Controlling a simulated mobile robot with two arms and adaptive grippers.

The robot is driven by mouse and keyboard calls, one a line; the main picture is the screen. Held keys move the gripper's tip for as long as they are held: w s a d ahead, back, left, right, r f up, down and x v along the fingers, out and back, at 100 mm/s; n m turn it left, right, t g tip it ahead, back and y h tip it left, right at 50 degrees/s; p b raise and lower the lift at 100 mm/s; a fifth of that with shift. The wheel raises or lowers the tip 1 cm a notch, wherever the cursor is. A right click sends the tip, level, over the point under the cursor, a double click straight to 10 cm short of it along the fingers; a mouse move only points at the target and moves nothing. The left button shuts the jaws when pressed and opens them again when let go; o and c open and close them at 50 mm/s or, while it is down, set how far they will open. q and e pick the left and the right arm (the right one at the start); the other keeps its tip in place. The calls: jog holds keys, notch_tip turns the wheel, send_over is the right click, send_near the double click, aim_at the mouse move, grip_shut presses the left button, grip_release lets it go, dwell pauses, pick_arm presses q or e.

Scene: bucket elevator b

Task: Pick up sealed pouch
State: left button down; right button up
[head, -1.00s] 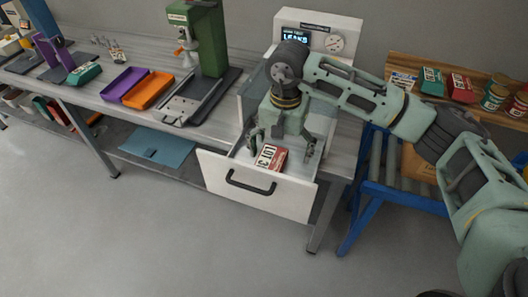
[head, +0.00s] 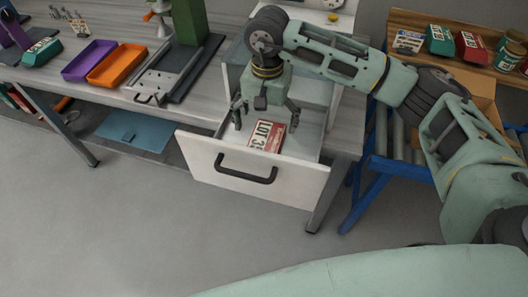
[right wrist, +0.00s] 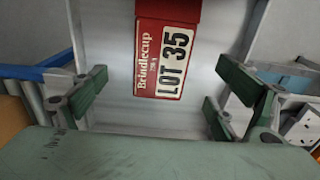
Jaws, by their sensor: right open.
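The sealed pouch is a red packet with a white "LOT 35" label (head: 266,136). It lies in the open white drawer (head: 215,166) under the bench. It also shows at the top middle of the right wrist view (right wrist: 165,50), with "Brindlecup" printed on it. My right gripper (head: 266,118) is open and empty over the drawer, its fingers on either side of the pouch's far part and apart from it. My left gripper is not in view.
The drawer front has a black handle (head: 246,170). Purple (head: 88,60) and orange (head: 118,64) trays and a green press (head: 188,22) are on the bench. A blue roller stand (head: 370,180) is at the right. The floor in front is clear.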

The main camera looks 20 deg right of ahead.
aim_at(264, 142)
jog(key=shift+f, duration=0.7)
jog(key=f+p, duration=0.1)
jog(key=f, duration=0.1)
jog(key=f+p, duration=0.1)
jog(key=f, duration=0.1)
jog(key=f+p, duration=0.1)
jog(key=f, duration=0.1)
jog(key=shift+s+a, duration=0.2)
jog(key=shift+a, duration=0.1)
jog(key=shift+f, duration=0.5)
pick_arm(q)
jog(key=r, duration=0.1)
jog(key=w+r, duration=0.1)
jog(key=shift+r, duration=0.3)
pick_arm(e)
jog(key=shift+c, duration=0.2)
jog(key=c, duration=0.9)
